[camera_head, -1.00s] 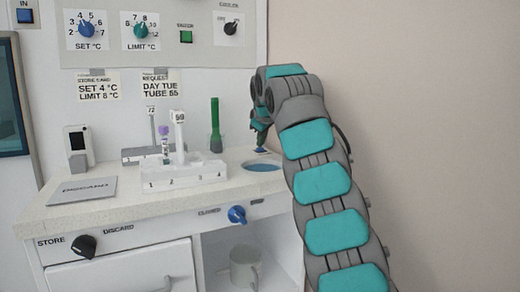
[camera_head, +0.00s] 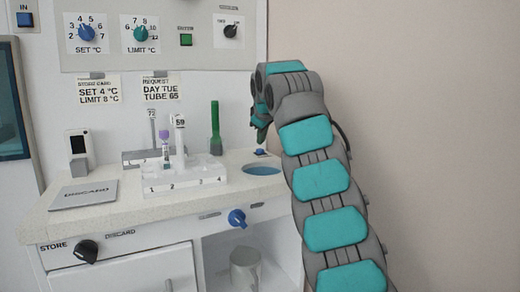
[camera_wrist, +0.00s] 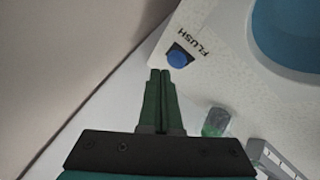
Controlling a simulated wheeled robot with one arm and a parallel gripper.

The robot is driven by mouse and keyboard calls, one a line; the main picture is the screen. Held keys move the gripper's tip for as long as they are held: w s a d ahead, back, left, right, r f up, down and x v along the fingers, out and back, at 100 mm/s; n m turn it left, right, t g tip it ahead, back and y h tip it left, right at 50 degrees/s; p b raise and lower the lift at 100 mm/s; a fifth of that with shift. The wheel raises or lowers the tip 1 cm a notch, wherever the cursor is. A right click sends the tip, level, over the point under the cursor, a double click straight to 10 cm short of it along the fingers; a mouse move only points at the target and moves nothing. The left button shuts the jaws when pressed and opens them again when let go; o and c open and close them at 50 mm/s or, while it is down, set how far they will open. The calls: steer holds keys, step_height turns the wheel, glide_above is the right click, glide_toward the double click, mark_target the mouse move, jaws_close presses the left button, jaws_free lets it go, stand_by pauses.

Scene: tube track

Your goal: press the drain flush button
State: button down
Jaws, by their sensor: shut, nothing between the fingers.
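The drain flush button (camera_wrist: 178,58) is a blue round knob on a dark square base, beside the printed word FLUSH on the pale counter. In the head view it is a small blue spot (camera_head: 260,152) behind the blue drain basin (camera_head: 262,169). My gripper (camera_wrist: 161,74) is shut and empty; in the wrist view its fingertips show just below and left of the button. In the head view my gripper (camera_head: 261,138) hangs over the button with a small gap. The basin rim (camera_wrist: 254,30) shows at the wrist view's upper right.
A clear rack (camera_head: 180,182) with a purple-capped tube (camera_head: 165,148) stands left of the basin. A green tube (camera_head: 215,125) stands upright behind it. The wall (camera_head: 420,120) is close at the right. A blue valve knob (camera_head: 237,217) is on the counter front.

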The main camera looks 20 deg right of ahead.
mark_target(261, 151)
step_height(261, 151, up, 4)
steer(key=p, duration=0.3)
steer(key=shift+a+f, duration=0.15)
steer(key=shift+f, duration=0.1)
steer(key=shift+r+p, duration=0.45)
steer(key=shift+r, duration=0.25)
